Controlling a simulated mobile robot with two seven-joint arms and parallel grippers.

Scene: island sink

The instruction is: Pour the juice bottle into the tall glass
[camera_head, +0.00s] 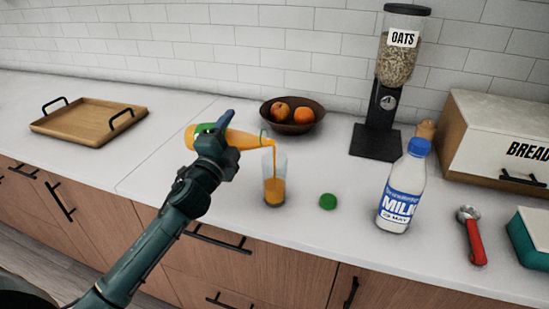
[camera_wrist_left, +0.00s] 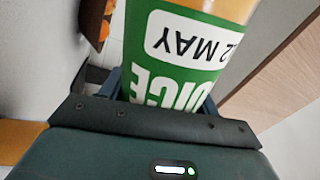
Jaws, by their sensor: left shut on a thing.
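The juice bottle (camera_head: 243,139) is tilted nearly flat, its neck pointing right in the head view. My left gripper (camera_head: 214,143) is shut on the bottle around its middle. The bottle's green label (camera_wrist_left: 180,60) fills much of the left wrist view. An orange stream runs from the bottle's mouth down into the tall glass (camera_head: 274,178). The glass stands upright on the counter, with orange juice in its lower part. The bottle's mouth is just above the glass rim. A green cap (camera_head: 328,201) lies on the counter right of the glass. My right gripper is not in view.
A milk bottle (camera_head: 403,190) stands right of the cap. A fruit bowl (camera_head: 292,125) sits behind the glass, and an oats dispenser (camera_head: 381,115) behind the milk. A wooden tray (camera_head: 88,120) lies at the left. A red-handled tool (camera_head: 474,240) lies at the right.

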